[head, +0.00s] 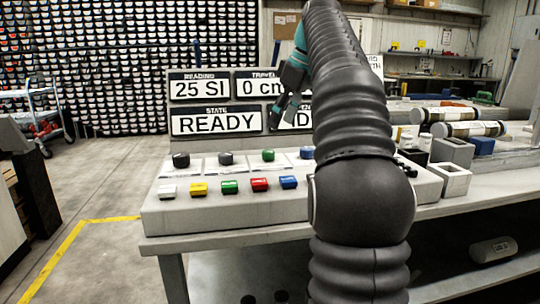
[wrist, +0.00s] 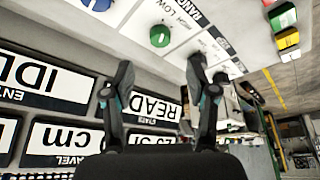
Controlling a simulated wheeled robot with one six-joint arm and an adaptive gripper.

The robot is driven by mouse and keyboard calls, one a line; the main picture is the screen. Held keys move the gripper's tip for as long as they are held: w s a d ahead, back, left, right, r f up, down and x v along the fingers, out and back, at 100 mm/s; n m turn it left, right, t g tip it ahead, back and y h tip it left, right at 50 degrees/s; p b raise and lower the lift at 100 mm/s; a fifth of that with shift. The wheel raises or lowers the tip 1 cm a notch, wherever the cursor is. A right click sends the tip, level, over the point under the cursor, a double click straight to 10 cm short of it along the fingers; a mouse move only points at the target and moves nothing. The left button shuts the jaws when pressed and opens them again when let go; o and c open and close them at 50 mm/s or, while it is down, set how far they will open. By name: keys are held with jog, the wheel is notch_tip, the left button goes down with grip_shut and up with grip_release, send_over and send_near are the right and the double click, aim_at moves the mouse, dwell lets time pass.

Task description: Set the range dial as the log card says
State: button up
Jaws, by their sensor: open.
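The green dial (head: 268,155) is third from left in the console's dial row. In the wrist view the green dial (wrist: 160,36) sits beside a plate marked RANGE, HIGH and LOW; its pointer setting is too small to tell. My gripper (head: 284,112) is open and empty, in front of the displays and above the dials. In the wrist view the open fingers (wrist: 160,68) stand apart from the green dial; the right fingertip overlaps a dark dial in the picture. A white card (head: 376,66) is mostly hidden behind my arm; I cannot tell whether it is the log card.
The displays (head: 212,104) read 25 SI, 0 cm and READY; a fourth is partly hidden and shows IDL in the wrist view. A row of coloured buttons (head: 230,187) lies before the dials.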

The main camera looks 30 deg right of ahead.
aim_at(269, 151)
jog(key=b+x, duration=0.2)
jog(key=x, duration=0.7)
jog(key=shift+b, duration=0.4)
grip_shut()
jog(key=shift+m, duration=0.3)
jog(key=m+h+p, duration=0.1)
jog(key=m, duration=0.1)
jog(key=m+h+p, duration=0.1)
jog(key=m, duration=0.1)
jog(key=shift+a+r+m+t+p, duration=0.1)
jog(key=shift+a+m+t+p, duration=0.1)
jog(key=shift+m+t+p, duration=0.1)
jog(key=m+h+p, duration=0.1)
jog(key=m+p, duration=0.1)
jog(key=m, duration=0.1)
jog(key=shift+a, duration=0.1)
jog(key=shift+w+m+h+p, duration=0.1)
jog(key=shift+m+h+p, duration=0.65)
jog(key=shift+m, duration=1.05)
